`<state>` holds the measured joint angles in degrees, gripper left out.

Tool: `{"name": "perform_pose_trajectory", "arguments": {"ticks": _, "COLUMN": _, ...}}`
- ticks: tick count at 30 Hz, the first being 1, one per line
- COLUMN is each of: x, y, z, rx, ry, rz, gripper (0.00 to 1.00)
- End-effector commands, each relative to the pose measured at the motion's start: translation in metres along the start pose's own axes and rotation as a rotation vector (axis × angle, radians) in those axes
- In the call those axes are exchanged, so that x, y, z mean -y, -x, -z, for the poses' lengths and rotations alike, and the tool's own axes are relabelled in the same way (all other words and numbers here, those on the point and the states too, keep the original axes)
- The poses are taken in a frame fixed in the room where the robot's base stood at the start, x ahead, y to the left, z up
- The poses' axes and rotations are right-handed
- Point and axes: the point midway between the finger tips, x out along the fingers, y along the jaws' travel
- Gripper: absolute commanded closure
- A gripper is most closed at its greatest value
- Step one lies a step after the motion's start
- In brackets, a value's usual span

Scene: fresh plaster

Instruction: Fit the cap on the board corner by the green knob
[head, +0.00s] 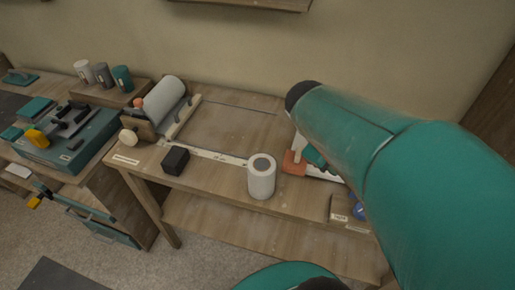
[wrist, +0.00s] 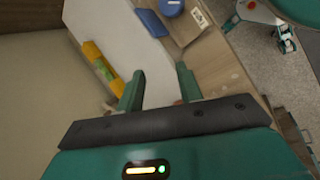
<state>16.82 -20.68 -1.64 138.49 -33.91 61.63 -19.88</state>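My gripper (head: 313,157) is at the right of the workbench in the head view, mostly hidden by my arm. In the wrist view its two teal fingers (wrist: 161,83) stand apart with nothing seen between them. A pale board-like surface (wrist: 115,30) lies beyond the fingers. An orange block (head: 294,162) is close beside the gripper in the head view; I cannot tell whether they touch. A yellow strip with a green middle (wrist: 103,69) lies left of the fingers in the wrist view. I cannot identify the cap or the green knob for certain.
A white cylinder (head: 261,178) and a black block (head: 175,160) stand on the workbench (head: 225,125). A grey roll (head: 165,100) is at its back left. A blue round thing (head: 358,211) is at the right, partly hidden. The bench middle is clear.

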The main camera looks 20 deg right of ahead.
Motion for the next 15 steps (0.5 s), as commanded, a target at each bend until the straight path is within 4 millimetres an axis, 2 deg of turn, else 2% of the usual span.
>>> {"name": "perform_pose_trajectory", "arguments": {"ticks": 1, "x": 0.020, "y": 0.022, "z": 0.014, "rx": -0.119, "ry": -0.067, "rz": 0.026, "gripper": 0.64}}
{"name": "perform_pose_trajectory", "arguments": {"ticks": 4, "x": 0.059, "y": 0.062, "z": 0.037, "rx": -0.326, "ry": -0.205, "rz": 0.127, "gripper": 0.64}}
{"name": "perform_pose_trajectory", "arguments": {"ticks": 6, "x": 0.084, "y": 0.089, "z": 0.047, "rx": -0.446, "ry": -0.283, "rz": 0.210, "gripper": 0.64}}
{"name": "perform_pose_trajectory", "arguments": {"ticks": 9, "x": 0.110, "y": 0.119, "z": 0.054, "rx": -0.566, "ry": -0.364, "rz": 0.318, "gripper": 0.64}}
{"name": "perform_pose_trajectory", "arguments": {"ticks": 12, "x": 0.124, "y": 0.135, "z": 0.056, "rx": -0.624, "ry": -0.407, "rz": 0.386, "gripper": 0.64}}
{"name": "perform_pose_trajectory", "arguments": {"ticks": 15, "x": 0.128, "y": 0.139, "z": 0.057, "rx": -0.639, "ry": -0.423, "rz": 0.409, "gripper": 0.64}}
